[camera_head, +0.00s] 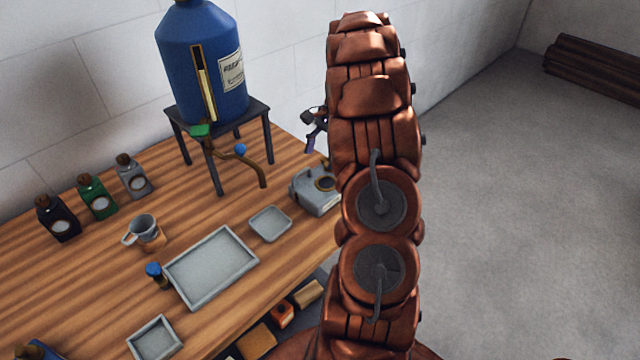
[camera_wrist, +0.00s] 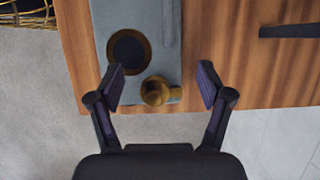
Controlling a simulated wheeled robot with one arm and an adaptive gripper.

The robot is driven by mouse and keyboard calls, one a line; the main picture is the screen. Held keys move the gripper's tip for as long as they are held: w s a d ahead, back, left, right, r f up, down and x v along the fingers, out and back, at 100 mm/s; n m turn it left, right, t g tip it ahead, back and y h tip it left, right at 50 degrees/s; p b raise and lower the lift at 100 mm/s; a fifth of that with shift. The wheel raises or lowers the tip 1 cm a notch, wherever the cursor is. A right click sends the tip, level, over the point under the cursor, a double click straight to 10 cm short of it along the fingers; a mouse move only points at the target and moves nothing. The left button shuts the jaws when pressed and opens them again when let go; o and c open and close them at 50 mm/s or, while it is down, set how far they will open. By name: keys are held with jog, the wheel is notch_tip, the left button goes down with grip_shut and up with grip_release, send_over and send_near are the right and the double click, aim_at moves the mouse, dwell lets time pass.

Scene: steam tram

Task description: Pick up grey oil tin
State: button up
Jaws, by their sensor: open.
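The grey oil tin (camera_head: 135,177) has a brown cap and a pale round label. It stands upright on the wooden bench in the head view, at the right end of a row with a black tin (camera_head: 58,218) and a green tin (camera_head: 97,197). My gripper is mostly hidden behind my arm in the head view, well to the right of the tin. In the wrist view, my gripper (camera_wrist: 161,85) is open and empty, its fingers either side of a brass knob (camera_wrist: 157,91). The grey tin is not seen in the wrist view.
A grey box with a brass-ringed hole (camera_head: 313,192) sits near the bench edge, below my gripper. A blue tank (camera_head: 203,65) on a dark stand (camera_head: 258,108) rises right of the tins. A mug (camera_head: 143,228) and grey trays (camera_head: 212,266) occupy the bench front.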

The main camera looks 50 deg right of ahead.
aim_at(314, 175)
jog(key=shift+p+x, duration=0.35)
jog(key=shift+x, duration=0.8)
jog(key=shift+w+p+x, duration=0.1)
jog(key=shift+p+x, duration=0.55)
jog(key=shift+x, duration=0.65)
jog(key=shift+w+p+x, duration=0.15)
jog(key=shift+p+x, duration=0.5)
jog(key=shift+x, duration=0.65)
jog(key=shift+d, duration=0.15)
grip_shut()
